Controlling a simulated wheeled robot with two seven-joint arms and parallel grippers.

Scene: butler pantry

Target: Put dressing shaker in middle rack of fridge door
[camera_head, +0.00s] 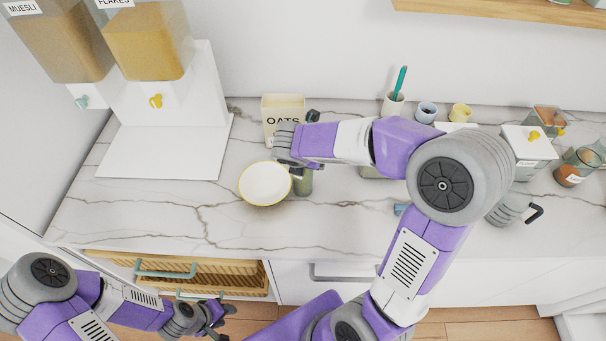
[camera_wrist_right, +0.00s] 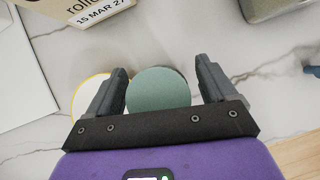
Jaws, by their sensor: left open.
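A green cylindrical container, which I take to be the dressing shaker (camera_head: 304,184), stands on the marble counter right of a white bowl, mostly hidden by my right gripper (camera_head: 302,148). In the right wrist view its round green top (camera_wrist_right: 158,90) lies between the two fingers of the right gripper (camera_wrist_right: 162,68). The fingers are spread, with a clear gap on the right side and little on the left. My left gripper (camera_head: 220,317) is open and empty at the lower left, in front of the drawers. The fridge and its door racks are not in view.
The yellow-rimmed white bowl (camera_head: 265,184) is close on the left. An oats box (camera_head: 283,112) stands behind. Cereal dispensers (camera_head: 150,45) stand at back left. A utensil cup (camera_head: 393,104), small pots and jars stand right. A wicker drawer (camera_head: 215,272) is below the counter.

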